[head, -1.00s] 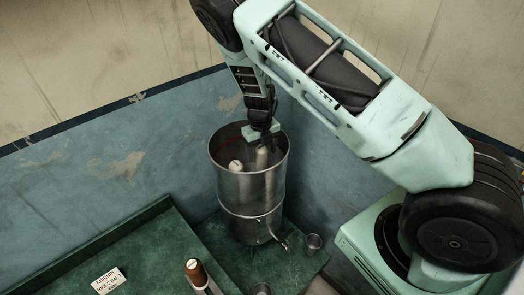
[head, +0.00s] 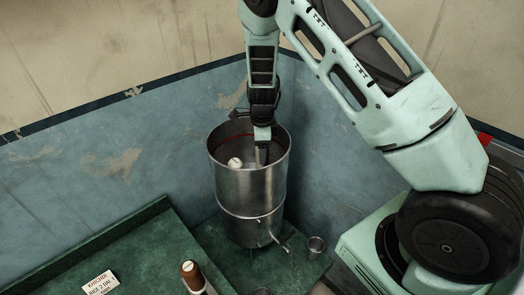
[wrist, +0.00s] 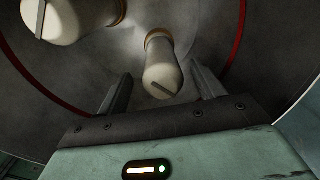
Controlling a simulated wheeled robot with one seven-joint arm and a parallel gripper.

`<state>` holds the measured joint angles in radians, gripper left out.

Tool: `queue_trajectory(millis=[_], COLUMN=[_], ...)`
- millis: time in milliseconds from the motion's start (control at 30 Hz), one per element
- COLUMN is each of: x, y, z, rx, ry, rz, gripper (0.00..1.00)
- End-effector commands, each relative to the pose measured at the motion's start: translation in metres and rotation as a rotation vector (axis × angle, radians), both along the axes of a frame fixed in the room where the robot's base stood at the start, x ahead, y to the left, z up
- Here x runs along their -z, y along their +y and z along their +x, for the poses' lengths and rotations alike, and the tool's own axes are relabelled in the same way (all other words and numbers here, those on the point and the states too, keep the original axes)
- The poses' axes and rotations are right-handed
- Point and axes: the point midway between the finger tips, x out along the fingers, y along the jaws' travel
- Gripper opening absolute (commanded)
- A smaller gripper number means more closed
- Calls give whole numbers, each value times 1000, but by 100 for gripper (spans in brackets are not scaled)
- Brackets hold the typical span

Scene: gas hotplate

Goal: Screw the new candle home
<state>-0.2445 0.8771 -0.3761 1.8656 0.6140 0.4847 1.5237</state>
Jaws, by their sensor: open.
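A tall steel vessel (head: 252,188) stands on the green counter with its top open. Inside it, one pale candle (head: 235,163) with a rounded top shows at the left; it is at the upper left of the wrist view (wrist: 75,18). A second pale candle (wrist: 163,72), with a tan band at one end and a dark line across its other end, lies in the wrist view between and beyond my fingers. My gripper (head: 262,154) reaches down into the vessel, open, with a finger on each side of this candle. In the head view my gripper mostly hides it. Contact cannot be told.
The vessel wall with a red line (wrist: 238,45) curves close around my gripper. A tap (head: 285,247) sticks out low on the vessel, beside a small metal cup (head: 316,244). Walls stand close behind.

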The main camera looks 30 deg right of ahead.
Motion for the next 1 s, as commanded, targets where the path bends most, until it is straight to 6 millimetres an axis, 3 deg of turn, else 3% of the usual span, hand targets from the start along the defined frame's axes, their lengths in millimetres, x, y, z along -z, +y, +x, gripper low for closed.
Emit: queue_trajectory(millis=[533,800,967,1000], x=[2,0,0,0], y=[0,0,0,0], z=[0,0,0,0], rx=[-633,-684,-682,-682], ry=[-2,0,0,1], rz=[1,0,0,0], gripper=[68,68,23,20])
